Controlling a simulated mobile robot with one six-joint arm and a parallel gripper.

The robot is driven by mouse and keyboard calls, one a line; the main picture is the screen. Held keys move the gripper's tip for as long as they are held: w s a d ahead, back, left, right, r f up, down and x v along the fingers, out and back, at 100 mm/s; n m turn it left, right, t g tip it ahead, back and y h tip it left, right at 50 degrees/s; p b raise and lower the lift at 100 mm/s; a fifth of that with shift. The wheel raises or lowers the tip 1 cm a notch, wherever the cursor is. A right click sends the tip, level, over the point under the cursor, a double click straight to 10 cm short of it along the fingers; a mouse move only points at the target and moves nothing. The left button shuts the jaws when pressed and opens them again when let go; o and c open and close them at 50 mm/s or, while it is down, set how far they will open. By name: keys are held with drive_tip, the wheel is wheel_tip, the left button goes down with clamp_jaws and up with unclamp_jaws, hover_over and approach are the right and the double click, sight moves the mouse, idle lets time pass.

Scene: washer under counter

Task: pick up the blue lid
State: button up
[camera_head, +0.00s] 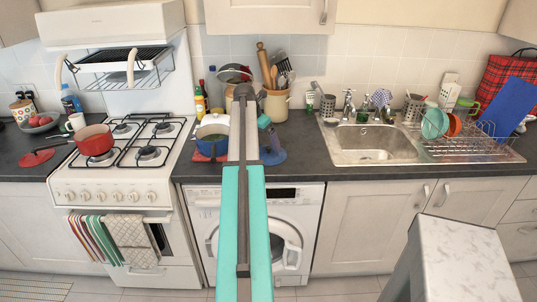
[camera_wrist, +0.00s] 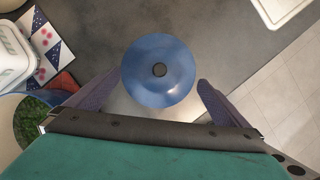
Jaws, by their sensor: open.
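The blue lid (camera_wrist: 172,88) is round, with a dark knob at its centre. In the wrist view it lies flat on the grey counter at upper middle. In the head view the blue lid (camera_head: 274,156) shows near the counter's front edge, just right of my arm, which hides part of it. My gripper (camera_wrist: 155,94) is open in the wrist view, one finger at each side of the lid's lower part, with nothing held. How far above the lid the fingers are is hard to tell.
A blue pot (camera_head: 213,133) with green contents stands left of the lid on a red mat. A utensil crock (camera_head: 277,105) stands behind. The sink (camera_head: 375,145) is to the right. The counter edge falls away to floor tiles (camera_wrist: 285,90) at right in the wrist view.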

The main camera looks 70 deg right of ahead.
sight(267, 148)
drive_tip(key=shift+d+f, duration=0.1)
drive_tip(key=shift+f, duration=0.05)
drive_tip(key=shift+p+x, duration=1)
drive_tip(key=shift+x, duration=1.5)
drive_tip(key=c, duration=2.1)
drive_tip(key=shift+f, duration=0.1)
drive_tip(key=c, duration=0.3)
